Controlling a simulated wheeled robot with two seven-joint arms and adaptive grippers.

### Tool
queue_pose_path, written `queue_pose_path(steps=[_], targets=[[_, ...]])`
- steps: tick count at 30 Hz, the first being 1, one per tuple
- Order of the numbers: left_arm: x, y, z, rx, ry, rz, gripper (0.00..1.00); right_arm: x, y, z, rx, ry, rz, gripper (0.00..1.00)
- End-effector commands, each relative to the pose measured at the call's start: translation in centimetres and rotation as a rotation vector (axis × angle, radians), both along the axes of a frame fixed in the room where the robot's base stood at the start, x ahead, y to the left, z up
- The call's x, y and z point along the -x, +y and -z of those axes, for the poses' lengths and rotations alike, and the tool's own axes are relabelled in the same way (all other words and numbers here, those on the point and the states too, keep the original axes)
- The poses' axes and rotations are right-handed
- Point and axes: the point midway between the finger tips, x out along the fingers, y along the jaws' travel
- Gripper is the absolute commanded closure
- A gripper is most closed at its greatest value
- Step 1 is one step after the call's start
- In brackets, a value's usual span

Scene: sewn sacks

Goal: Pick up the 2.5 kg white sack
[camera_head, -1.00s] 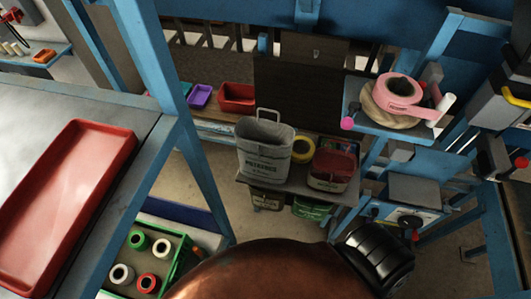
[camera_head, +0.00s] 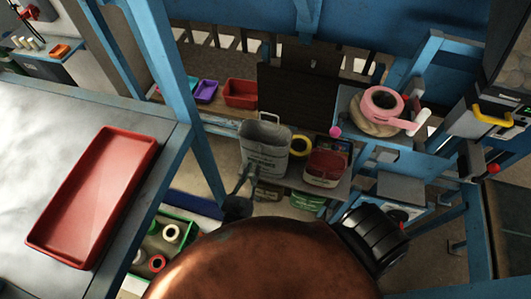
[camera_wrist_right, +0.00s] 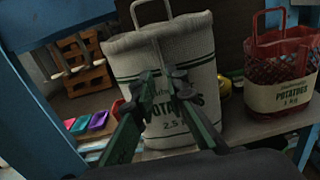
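The white sack (camera_head: 266,142) stands upright with its handle raised on a small grey shelf in the middle of the head view. In the right wrist view the white sack (camera_wrist_right: 168,65) fills the centre; its print reads potatoes and 2.5. My right gripper (camera_head: 249,170) is in front of the sack's lower left part in the head view. My left gripper is not in view.
A red potato sack (camera_wrist_right: 286,72) stands right of the white one on the same shelf (camera_head: 318,190), with a yellow roll (camera_head: 300,146) between. Several small trays (camera_head: 207,91) lie to the left. A blue post (camera_head: 172,75) and a table with a red tray (camera_head: 92,198) stand at left.

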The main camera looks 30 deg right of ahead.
Motion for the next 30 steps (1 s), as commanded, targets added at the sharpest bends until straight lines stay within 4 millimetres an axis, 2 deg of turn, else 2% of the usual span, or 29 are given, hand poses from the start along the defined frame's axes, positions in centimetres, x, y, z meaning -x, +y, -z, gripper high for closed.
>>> queue_pose_path(steps=[9, 13, 22, 27, 30], targets=[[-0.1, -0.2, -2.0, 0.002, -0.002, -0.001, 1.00, -2.5, -3.3, -0.9, 0.009, 0.000, -0.002, 0.87], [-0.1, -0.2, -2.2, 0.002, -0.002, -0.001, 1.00, -3.4, -4.4, -0.7, 0.008, 0.000, -0.002, 0.87], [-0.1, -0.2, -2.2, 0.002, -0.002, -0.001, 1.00, -3.7, -4.8, -0.4, 0.005, 0.001, -0.002, 0.87], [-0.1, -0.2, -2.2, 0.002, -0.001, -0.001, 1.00, -3.7, -4.8, -0.5, 0.006, 0.001, -0.002, 0.99], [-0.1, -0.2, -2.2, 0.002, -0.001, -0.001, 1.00, -3.7, -4.8, -0.5, 0.006, 0.001, -0.002, 1.00]])
